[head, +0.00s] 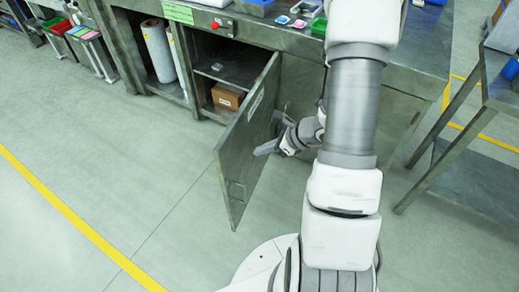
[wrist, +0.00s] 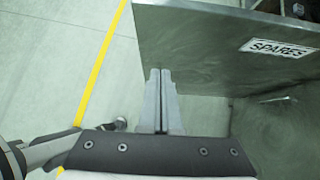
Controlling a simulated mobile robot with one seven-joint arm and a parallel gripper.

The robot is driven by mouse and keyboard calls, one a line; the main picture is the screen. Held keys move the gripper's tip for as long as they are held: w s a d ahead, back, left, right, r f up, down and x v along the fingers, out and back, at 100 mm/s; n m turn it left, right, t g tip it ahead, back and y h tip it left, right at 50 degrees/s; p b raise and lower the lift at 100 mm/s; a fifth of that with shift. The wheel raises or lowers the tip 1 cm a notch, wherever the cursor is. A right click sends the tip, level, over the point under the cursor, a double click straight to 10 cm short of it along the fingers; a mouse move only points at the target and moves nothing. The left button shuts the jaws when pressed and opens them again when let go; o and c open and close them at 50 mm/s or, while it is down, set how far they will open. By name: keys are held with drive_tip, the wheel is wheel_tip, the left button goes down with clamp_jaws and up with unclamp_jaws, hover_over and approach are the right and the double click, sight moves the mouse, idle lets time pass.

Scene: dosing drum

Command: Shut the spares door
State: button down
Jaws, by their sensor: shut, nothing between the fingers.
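The spares door (head: 243,150) is a grey metal panel, standing wide open and jutting out from the workbench front. In the wrist view the door (wrist: 200,50) fills the upper right and bears a white label (wrist: 279,48) reading SPARES. My gripper (head: 266,150) is on the right side of the door, on its labelled face, low and close to the panel. In the wrist view my gripper (wrist: 160,75) is shut and empty, its tips at the door's lower edge. I cannot tell whether they touch it.
The open cupboard (head: 222,68) has a shelf and a cardboard box (head: 228,96) inside. White rolls (head: 157,50) stand in the bay to its left. A metal stand (head: 470,130) is at the right. The floor left of the door is clear, with a yellow line (head: 75,215).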

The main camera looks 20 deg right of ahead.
sight(228, 154)
drive_tip(key=x, duration=0.3)
drive_tip(key=r+b+x, duration=0.1)
drive_tip(key=x, duration=0.2)
drive_tip(key=w+a+x, duration=0.1)
drive_tip(key=x, duration=0.2)
drive_tip(key=shift+a+r+b, duration=0.1)
drive_tip(key=shift+r+b, duration=0.2)
drive_tip(key=shift+b, duration=0.05)
drive_tip(key=shift+w+a, duration=0.35)
